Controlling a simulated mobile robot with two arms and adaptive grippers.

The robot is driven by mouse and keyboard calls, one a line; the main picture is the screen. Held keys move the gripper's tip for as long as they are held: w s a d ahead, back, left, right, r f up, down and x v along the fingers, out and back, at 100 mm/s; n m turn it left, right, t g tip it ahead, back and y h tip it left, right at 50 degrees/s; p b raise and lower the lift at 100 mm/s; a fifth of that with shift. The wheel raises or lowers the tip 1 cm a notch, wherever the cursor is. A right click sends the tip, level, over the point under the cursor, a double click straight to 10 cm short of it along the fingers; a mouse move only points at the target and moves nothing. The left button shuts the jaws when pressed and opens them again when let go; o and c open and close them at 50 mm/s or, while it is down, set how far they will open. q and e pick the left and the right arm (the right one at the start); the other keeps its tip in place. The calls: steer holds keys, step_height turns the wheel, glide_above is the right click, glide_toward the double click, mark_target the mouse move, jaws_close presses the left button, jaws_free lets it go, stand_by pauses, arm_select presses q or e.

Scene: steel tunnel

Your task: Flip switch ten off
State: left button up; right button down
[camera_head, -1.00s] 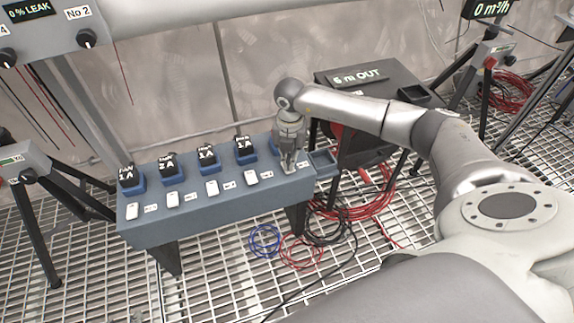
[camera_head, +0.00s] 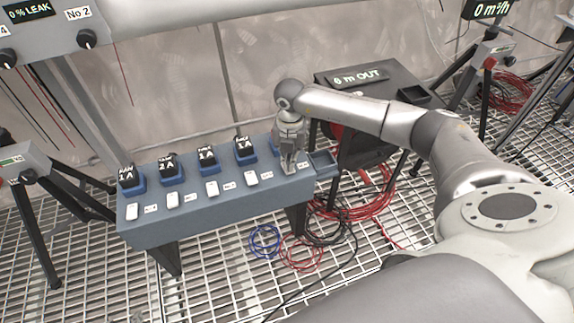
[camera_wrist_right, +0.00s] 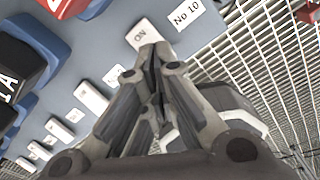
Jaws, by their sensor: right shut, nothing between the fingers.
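Switch ten is a white rocker (camera_wrist_right: 147,36) marked ON, beside its No 10 label (camera_wrist_right: 186,15), at the top of the right wrist view. It sits at the right end of the blue-grey bench panel (camera_head: 200,218). My right gripper (camera_head: 288,170) is shut and empty, pointing down at that end of the panel. In the right wrist view its fingertips (camera_wrist_right: 154,50) lie at the rocker's lower edge; I cannot tell whether they touch. In the head view the gripper hides the rocker. My left gripper is not in view.
Several white switches, such as this one (camera_head: 251,178), line the panel's front, with black-topped blue blocks (camera_head: 206,158) behind them. A small blue tray (camera_head: 323,163) adjoins the right end. A dark table (camera_head: 372,80) stands behind. Coiled cables (camera_head: 340,215) lie on the grating.

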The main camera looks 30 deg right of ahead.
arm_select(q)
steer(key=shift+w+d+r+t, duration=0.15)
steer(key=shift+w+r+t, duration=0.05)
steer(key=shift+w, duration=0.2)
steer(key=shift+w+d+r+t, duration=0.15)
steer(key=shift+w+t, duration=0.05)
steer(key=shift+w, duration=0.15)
arm_select(e)
steer(key=shift+f, duration=0.35)
stand_by(0.4)
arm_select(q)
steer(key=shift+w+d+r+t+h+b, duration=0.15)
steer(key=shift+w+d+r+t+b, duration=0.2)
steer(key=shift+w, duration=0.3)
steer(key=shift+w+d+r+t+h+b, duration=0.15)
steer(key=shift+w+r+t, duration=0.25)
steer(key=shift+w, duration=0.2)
arm_select(e)
steer(key=shift+f, duration=0.5)
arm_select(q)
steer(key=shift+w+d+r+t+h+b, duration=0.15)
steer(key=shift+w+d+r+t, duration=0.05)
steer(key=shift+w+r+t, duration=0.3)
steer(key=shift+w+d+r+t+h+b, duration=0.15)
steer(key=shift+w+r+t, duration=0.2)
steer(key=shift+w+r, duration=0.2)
arm_select(e)
steer(key=shift+s+f, duration=0.1)
steer(key=shift+f, duration=0.35)
stand_by(0.8)
